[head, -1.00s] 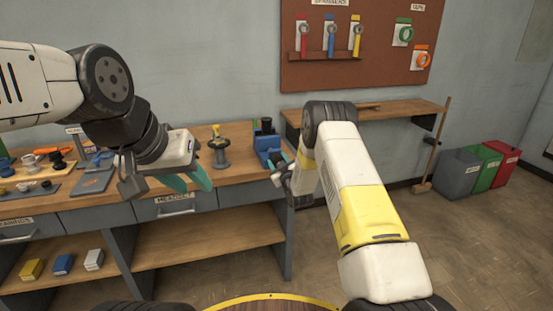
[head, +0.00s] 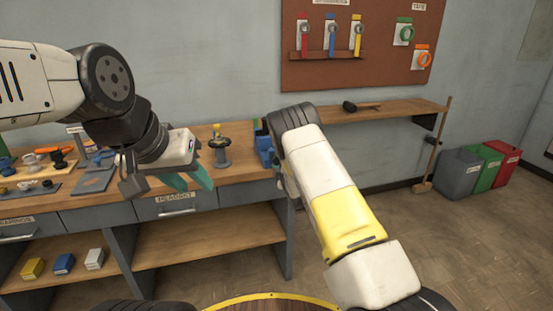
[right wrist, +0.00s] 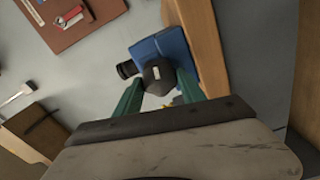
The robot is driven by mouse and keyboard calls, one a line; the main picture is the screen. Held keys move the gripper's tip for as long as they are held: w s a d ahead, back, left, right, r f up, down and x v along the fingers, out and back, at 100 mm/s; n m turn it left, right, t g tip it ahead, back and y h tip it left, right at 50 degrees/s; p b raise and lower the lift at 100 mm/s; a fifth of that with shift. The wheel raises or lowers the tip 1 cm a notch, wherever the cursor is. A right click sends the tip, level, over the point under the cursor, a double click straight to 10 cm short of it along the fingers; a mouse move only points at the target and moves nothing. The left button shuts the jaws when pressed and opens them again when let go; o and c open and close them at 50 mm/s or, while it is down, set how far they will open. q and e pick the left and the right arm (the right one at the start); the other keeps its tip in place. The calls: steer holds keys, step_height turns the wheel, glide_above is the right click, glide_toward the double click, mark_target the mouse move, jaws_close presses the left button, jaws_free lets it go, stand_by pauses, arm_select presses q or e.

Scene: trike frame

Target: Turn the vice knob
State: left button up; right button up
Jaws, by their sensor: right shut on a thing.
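The blue vice (head: 264,148) sits at the right end of the workbench, partly hidden behind my right arm. In the right wrist view the vice (right wrist: 168,50) shows its dark, faceted knob (right wrist: 158,76) with a pale mark on it. My right gripper (right wrist: 158,86) has its green fingers on either side of the knob and is shut on it. In the head view this gripper is hidden by my right arm. My left gripper (head: 190,180) hangs over the front of the bench, its green fingers apart and empty.
A dark spool stand (head: 220,150) with a yellow top stands left of the vice. The workbench (head: 240,172) holds several small parts at its left. A wall shelf (head: 390,112) carries a dark-headed tool (head: 350,106). Bins stand on the floor at right.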

steer(key=n, duration=0.6)
steer(key=shift+f, duration=0.1)
stand_by(0.4)
steer(key=o, duration=1.3)
steer(key=shift+o, duration=0.2)
steer(key=v, duration=0.8)
